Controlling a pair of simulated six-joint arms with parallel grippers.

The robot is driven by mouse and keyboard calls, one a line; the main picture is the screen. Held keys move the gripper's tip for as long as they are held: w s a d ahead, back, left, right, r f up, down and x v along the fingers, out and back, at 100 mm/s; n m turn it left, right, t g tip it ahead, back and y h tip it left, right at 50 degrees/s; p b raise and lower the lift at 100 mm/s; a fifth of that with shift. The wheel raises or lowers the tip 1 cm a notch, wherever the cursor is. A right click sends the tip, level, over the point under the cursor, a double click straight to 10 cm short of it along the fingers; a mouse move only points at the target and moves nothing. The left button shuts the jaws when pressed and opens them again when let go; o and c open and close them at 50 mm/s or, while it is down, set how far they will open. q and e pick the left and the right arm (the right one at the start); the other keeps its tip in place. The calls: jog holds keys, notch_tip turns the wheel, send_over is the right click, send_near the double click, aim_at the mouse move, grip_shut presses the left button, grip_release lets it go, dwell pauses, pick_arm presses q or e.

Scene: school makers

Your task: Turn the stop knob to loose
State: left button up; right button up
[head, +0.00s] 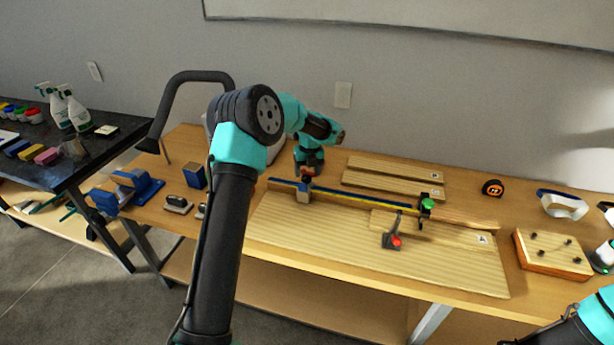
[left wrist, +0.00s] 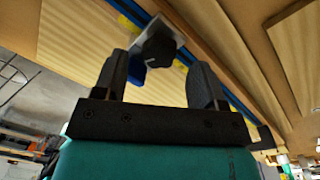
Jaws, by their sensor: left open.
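The stop is a small pale block (head: 303,196) on the blue and yellow rail (head: 355,200), near the rail's left end. Its dark knob (left wrist: 158,52) shows in the left wrist view, with a grey block face (left wrist: 140,32) behind it. My left gripper (head: 306,174) is just above the stop and hides part of it in the head view. In the left wrist view its fingers (left wrist: 160,80) are open, with the knob ahead of the gap between them. I cannot tell whether they touch it. No loose marking is readable. My right gripper is out of view.
A green-knobbed clamp (head: 427,206) and a red-knobbed toggle (head: 394,241) stand to the right on the wooden board (head: 330,238). Loose planks (head: 395,170) lie behind the rail. A pegged block (head: 552,251) and a tape dispenser (head: 562,205) sit farther right.

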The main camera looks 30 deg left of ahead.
aim_at(307, 179)
pick_arm(q)
jog(key=shift+s+f, duration=0.1)
jog(key=shift+f, duration=1.1)
jog(key=shift+c, duration=0.5)
jog(key=c, duration=0.8)
jog(key=shift+c, duration=0.2)
